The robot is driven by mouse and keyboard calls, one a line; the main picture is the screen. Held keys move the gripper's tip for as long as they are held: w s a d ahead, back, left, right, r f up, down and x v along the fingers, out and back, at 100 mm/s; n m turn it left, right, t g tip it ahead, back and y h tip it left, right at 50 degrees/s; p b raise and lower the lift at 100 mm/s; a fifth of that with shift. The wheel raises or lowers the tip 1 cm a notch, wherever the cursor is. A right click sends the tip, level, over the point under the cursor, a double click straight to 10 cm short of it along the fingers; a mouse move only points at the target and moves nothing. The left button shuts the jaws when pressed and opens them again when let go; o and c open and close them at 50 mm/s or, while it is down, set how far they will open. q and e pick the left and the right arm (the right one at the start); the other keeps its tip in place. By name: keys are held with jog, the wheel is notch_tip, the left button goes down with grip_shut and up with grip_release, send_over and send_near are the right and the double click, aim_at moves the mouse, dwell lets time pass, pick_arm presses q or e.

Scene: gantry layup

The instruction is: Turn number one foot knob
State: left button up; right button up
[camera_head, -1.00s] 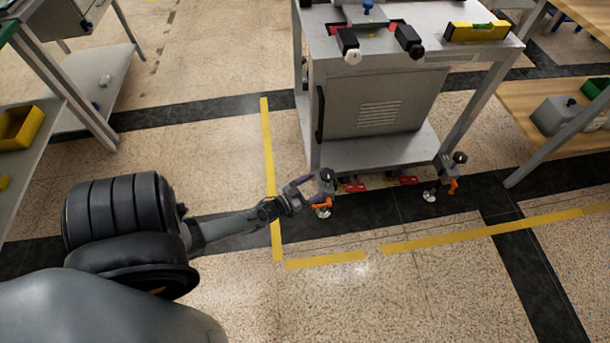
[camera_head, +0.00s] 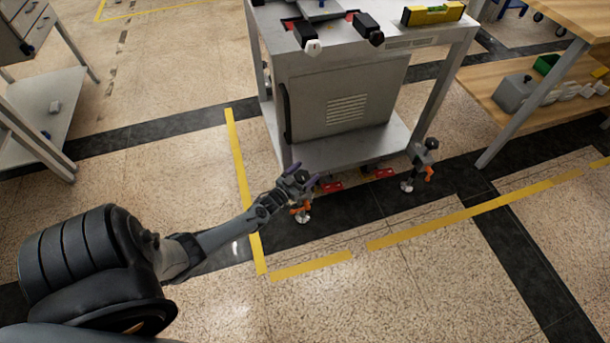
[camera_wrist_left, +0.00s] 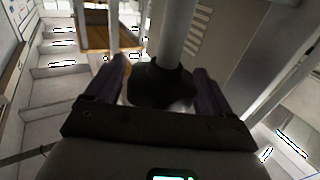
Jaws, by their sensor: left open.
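The cart's near-left foot has a black knob (camera_head: 302,176) above an orange lever (camera_head: 298,209) and a white foot pad (camera_head: 303,218). My left gripper (camera_head: 303,178) is at this foot, at knob height. In the left wrist view the black lobed knob (camera_wrist_left: 160,86) sits between the two purple fingers of my open left gripper (camera_wrist_left: 162,68), below a grey post. Small gaps seem to show beside the knob, so I cannot tell whether either finger touches it. My right gripper is not in view.
The grey cart (camera_head: 345,155) stands above the foot, with a yellow level (camera_head: 432,14) on top. A second foot with a black knob (camera_head: 432,143) is at its near-right corner. Yellow floor tape (camera_head: 310,266) runs in front. The floor nearer me is clear.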

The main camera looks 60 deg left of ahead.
pick_arm(q)
jog(key=shift+w, duration=0.15)
jog(key=c, duration=1)
jog(key=m+h+b, duration=0.1)
jog(key=h, duration=0.1)
jog(key=m+h+b, duration=0.1)
jog(key=m+h, duration=0.1)
jog(key=h, duration=0.1)
jog(key=shift+f+t, duration=0.2)
jog(key=shift+t, duration=0.1)
jog(key=m+h, duration=0.1)
jog(key=h+b, duration=0.1)
jog(key=shift+d+r+m+h, duration=0.15)
jog(key=shift+d+m+h, duration=0.15)
jog(key=shift+m, duration=0.1)
jog(key=o, duration=1)
